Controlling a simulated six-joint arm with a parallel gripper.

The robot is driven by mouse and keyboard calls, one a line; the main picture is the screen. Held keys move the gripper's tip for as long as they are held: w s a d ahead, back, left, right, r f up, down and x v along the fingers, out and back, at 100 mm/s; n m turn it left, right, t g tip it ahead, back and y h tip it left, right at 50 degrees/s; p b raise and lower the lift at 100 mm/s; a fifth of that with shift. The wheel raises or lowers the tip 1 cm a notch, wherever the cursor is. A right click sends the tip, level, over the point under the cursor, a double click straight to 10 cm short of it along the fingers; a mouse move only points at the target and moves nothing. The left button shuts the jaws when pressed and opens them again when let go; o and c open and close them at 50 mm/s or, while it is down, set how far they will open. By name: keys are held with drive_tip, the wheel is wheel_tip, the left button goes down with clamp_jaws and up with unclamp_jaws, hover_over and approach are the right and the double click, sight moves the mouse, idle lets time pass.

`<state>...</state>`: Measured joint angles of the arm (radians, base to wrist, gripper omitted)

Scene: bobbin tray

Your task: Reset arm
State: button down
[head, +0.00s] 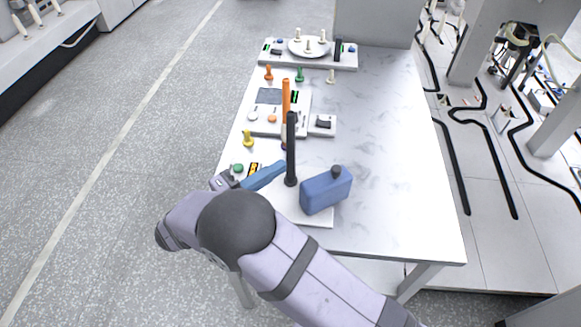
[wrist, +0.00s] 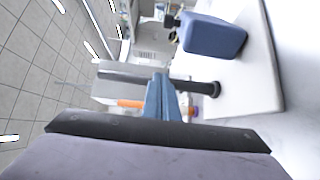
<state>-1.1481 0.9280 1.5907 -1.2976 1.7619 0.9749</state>
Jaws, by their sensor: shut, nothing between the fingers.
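My gripper (head: 283,165) has blue fingers, shut and empty, near the table's left edge. In the wrist view its fingers (wrist: 160,78) are together in the middle of the picture. The fingertips appear close to a black upright post (head: 291,150); I cannot tell whether they touch it. The post also shows in the wrist view (wrist: 200,87). A blue block-shaped unit (head: 326,190) with a dark knob stands to the right on a white base; it also shows in the wrist view (wrist: 212,36). My arm hides part of that base.
The white table (head: 390,130) is clear on its right side. Orange (head: 268,73), green (head: 300,75), pale (head: 332,77) and yellow (head: 248,138) bobbins stand on it. An orange post (head: 286,98) rises from the middle panel. A far panel (head: 265,57) carries a round plate (head: 322,47).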

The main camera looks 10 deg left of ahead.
sight(318, 191)
drive_tip(key=shift+s+a, duration=0.45)
drive_tip(key=shift+a, duration=0.15)
drive_tip(key=d+m+g, duration=0.1)
drive_tip(key=d+g, duration=0.1)
drive_tip(key=d, duration=0.2)
drive_tip(key=s+d+r+g+h+p, duration=0.1)
drive_tip(key=d+g, duration=0.1)
drive_tip(key=d, duration=0.1)
drive_tip(key=d+m+g, duration=0.1)
drive_tip(key=d+g, duration=0.1)
drive_tip(key=d, duration=0.2)
drive_tip(key=shift+s+d+r+m+p, duration=0.2)
drive_tip(key=shift+d+r+m+p, duration=0.1)
drive_tip(key=shift+r+p, duration=0.1)
drive_tip(key=s+d+f+m+g+y+p, duration=0.1)
drive_tip(key=s+d+m+g+y+p, duration=0.5)
drive_tip(key=s+d+y, duration=0.7)
drive_tip(key=shift+d+f+m+g+p, duration=0.4)
drive_tip(key=shift+d+g, duration=0.2)
drive_tip(key=shift+d, duration=0.25)
